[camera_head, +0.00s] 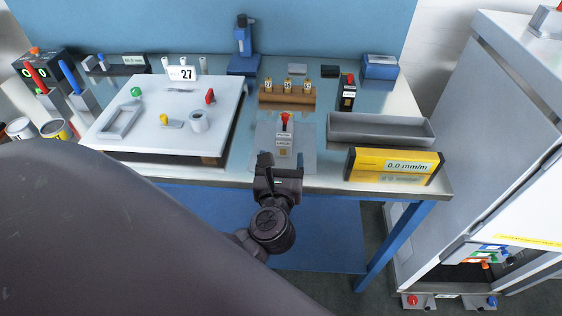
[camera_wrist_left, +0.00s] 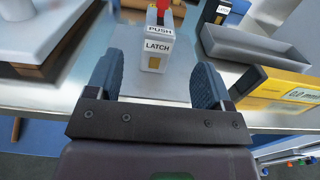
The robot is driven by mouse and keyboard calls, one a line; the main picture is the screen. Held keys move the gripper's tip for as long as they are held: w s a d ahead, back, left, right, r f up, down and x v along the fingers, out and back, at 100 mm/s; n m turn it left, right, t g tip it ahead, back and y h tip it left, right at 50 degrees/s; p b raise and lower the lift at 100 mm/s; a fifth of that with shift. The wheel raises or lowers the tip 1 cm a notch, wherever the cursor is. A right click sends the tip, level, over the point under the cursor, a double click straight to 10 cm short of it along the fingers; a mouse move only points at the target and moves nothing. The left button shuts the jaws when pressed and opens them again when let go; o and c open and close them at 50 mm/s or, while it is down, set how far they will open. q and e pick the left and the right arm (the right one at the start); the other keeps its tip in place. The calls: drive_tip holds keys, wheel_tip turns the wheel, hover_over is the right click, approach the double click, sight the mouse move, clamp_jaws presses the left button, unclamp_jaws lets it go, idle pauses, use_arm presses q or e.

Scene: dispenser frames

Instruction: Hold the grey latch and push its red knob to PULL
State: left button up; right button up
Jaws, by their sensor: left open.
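The grey latch (camera_head: 284,144) stands upright on a grey plate (camera_head: 304,161) near the table's front edge. Its red knob (camera_head: 284,117) is on top. In the left wrist view the latch (camera_wrist_left: 155,48) carries labels reading PUSH and LATCH, and the red knob (camera_wrist_left: 161,8) is cut by the top edge. My left gripper (camera_head: 281,167) is open and empty, just in front of the latch. In the wrist view its fingers (camera_wrist_left: 157,66) point toward the latch, one on each side in the picture, with no contact visible. My right gripper is not in view.
Right of the latch are an empty grey tray (camera_head: 372,136) and a yellow gauge box (camera_head: 394,167). Behind it is a wooden rack (camera_head: 288,98) with several small bottles. A white board (camera_head: 165,138) with parts lies left. A grey cabinet (camera_head: 447,120) stands right.

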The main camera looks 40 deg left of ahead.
sight(283, 138)
use_arm(q)
drive_tip(key=x, duration=0.8)
drive_tip(key=shift+w+a+p, duration=0.15)
drive_tip(key=shift+p, duration=0.15)
drive_tip(key=shift+c, duration=0.3)
drive_tip(key=c, duration=1.1)
drive_tip(key=shift+c, duration=0.2)
